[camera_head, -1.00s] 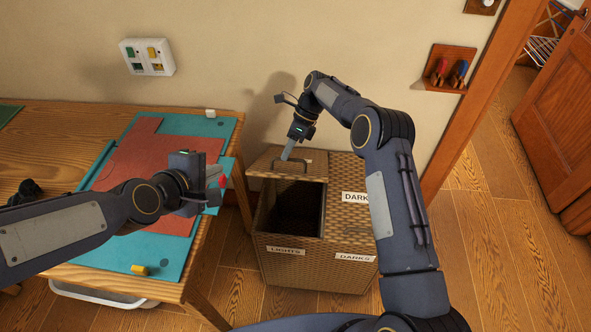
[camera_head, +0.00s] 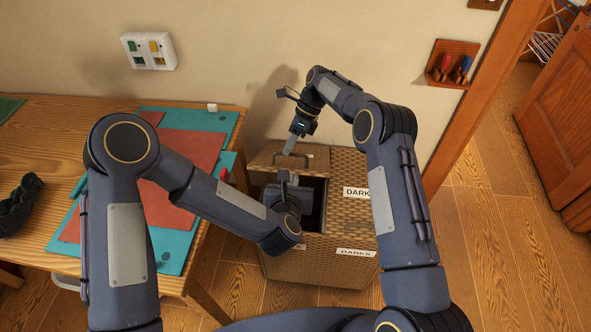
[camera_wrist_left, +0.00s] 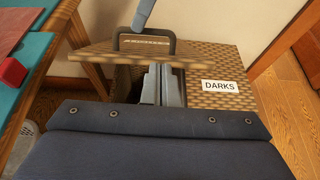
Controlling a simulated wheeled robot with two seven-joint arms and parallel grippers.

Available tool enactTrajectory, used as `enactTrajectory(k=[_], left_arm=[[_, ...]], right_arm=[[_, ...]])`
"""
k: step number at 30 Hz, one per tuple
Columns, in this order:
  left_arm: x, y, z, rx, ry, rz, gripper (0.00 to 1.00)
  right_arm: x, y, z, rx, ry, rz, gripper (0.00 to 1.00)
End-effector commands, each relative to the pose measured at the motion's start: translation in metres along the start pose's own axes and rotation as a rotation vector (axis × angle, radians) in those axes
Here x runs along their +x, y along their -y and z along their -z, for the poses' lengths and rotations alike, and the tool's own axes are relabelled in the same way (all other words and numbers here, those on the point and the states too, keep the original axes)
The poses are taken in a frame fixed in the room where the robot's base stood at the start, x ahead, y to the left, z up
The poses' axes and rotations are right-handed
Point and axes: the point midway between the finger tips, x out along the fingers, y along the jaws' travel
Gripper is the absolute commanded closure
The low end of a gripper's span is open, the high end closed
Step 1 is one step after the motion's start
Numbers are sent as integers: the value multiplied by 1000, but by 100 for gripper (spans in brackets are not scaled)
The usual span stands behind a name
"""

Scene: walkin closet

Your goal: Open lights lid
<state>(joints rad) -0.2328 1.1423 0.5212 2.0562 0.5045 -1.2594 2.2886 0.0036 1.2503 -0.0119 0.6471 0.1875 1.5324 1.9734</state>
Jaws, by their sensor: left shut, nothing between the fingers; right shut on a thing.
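A woven hamper (camera_head: 330,270) has a lights side on the left and a darks side on the right. The lights lid (camera_head: 266,158) is raised and tilted at the back, with the dark opening in front. It also shows in the left wrist view (camera_wrist_left: 90,55), with its dark handle (camera_wrist_left: 172,45). My right gripper (camera_head: 289,147) is shut on this handle. My left gripper (camera_head: 284,177) is shut and empty at the lights opening, in front of the lid. In the left wrist view its fingers (camera_wrist_left: 162,85) reach the lid's lower edge; contact is unclear.
The darks lid (camera_head: 349,165) is closed. A wooden table (camera_head: 65,120) with teal and red sheets stands to the left, under my left arm. A wall rack (camera_head: 450,65) hangs at the right. The floor (camera_head: 470,270) right of the hamper is clear.

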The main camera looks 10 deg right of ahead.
Motion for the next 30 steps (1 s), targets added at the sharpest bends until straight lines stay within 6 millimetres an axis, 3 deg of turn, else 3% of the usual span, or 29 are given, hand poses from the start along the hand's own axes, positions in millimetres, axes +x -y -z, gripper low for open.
enactTrajectory(k=[1, 15, 21, 30], left_arm=[[6, 0, 1, -4, 1, -3, 100], [83, -1, 1, -1, 1, -2, 100], [95, 0, 1, 0, 1, -1, 100], [96, -1, 1, 1, 1, 0, 100]], right_arm=[[1, 10, 7, 9, -5, 30, 100], [1, 10, 7, 10, -5, 30, 100], [1, 10, 7, 9, -5, 30, 100], [1, 10, 7, 9, -5, 30, 100]])
